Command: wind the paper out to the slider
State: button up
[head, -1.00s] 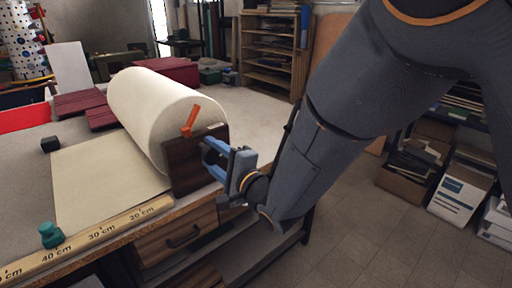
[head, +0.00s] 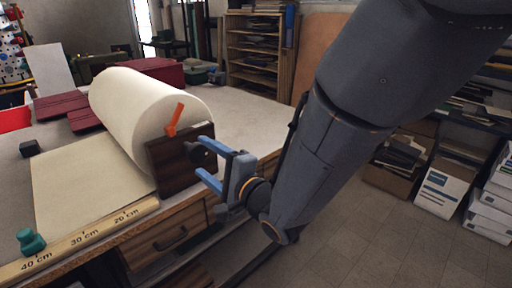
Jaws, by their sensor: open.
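A big cream paper roll (head: 135,105) lies on the table, its near end at a dark wooden end block (head: 170,163). An orange pointer or handle (head: 175,120) stands up at that end. A flat sheet of paper (head: 85,185) runs from the roll to the left, its near edge along a wooden ruler (head: 95,236) marked in cm. A green slider (head: 30,241) sits on the ruler near the 40 cm mark, beyond the sheet's left corner. My gripper (head: 203,156) is open beside the end block, its blue fingers pointing at a dark round knob there. Contact cannot be told.
A small black block (head: 29,148) lies on the table beside the sheet. Dark red covers (head: 62,106) lie behind it on the left. Drawers (head: 170,240) are under the table's front edge. Boxes (head: 437,192) stand on the floor at right.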

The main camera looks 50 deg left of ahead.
jog(key=shift+w+d+b, duration=0.15)
jog(key=shift+d+b, duration=0.2)
jog(key=shift+d, duration=1.55)
jog(key=shift+w, duration=0.1)
